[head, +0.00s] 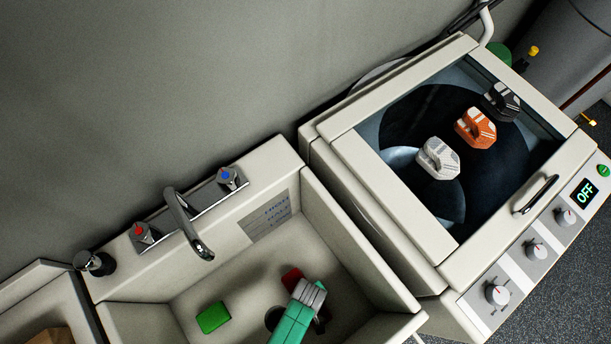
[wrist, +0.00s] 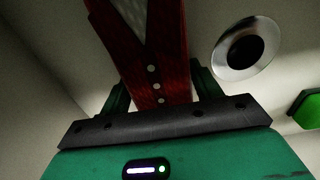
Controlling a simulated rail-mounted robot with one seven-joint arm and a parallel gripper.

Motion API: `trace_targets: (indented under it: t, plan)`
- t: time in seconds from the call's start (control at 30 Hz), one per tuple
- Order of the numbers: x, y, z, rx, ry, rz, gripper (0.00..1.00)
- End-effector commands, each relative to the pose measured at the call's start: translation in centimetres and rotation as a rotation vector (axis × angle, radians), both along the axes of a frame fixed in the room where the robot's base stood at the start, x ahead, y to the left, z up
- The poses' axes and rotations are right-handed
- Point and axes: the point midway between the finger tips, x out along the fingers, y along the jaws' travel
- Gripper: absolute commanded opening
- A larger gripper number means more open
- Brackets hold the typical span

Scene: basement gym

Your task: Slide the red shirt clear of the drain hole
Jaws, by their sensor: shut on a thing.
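The red shirt (wrist: 161,60), dark red with a pale grey panel and a row of light buttons, is between my gripper's fingers (wrist: 160,92) in the wrist view. My gripper is shut on it. In the head view the red shirt (head: 291,276) shows as a small patch on the sink floor, mostly hidden by my gripper (head: 309,294). The drain hole (wrist: 248,48), a dark opening in a metal ring, is right of the shirt in the wrist view, uncovered, with a narrow strip of sink floor between. In the head view the drain hole (head: 273,318) is partly hidden by my arm.
A green block (head: 213,317) lies on the sink floor left of the drain; a green thing (wrist: 310,110) shows at the wrist view's right edge. The faucet (head: 188,226) overhangs the sink (head: 358,262).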

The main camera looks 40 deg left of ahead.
Motion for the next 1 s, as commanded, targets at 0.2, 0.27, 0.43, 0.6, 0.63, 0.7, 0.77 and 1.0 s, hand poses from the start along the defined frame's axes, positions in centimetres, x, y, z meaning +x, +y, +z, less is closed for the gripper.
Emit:
trace_targets:
  t: [0.2,0.27,0.43,0.6,0.63,0.7,0.77,1.0]
  plan:
    - [0.0,0.0,0.0,0.000,-0.001,-0.001,0.69]
    - [0.0,0.0,0.0,0.000,-0.001,-0.001,0.81]
    - [0.0,0.0,0.0,0.000,-0.001,0.000,0.89]
    - [0.0,0.0,0.3,0.000,-0.001,0.000,0.89]
    - [0.1,0.0,0.6,0.000,-0.002,0.000,0.89]
    - [0.1,0.0,1.7,0.000,-0.003,0.000,0.89]
    - [0.0,0.0,2.9,0.000,-0.002,0.000,0.89]
    - [0.1,0.0,6.8,0.000,-0.002,0.000,0.89]
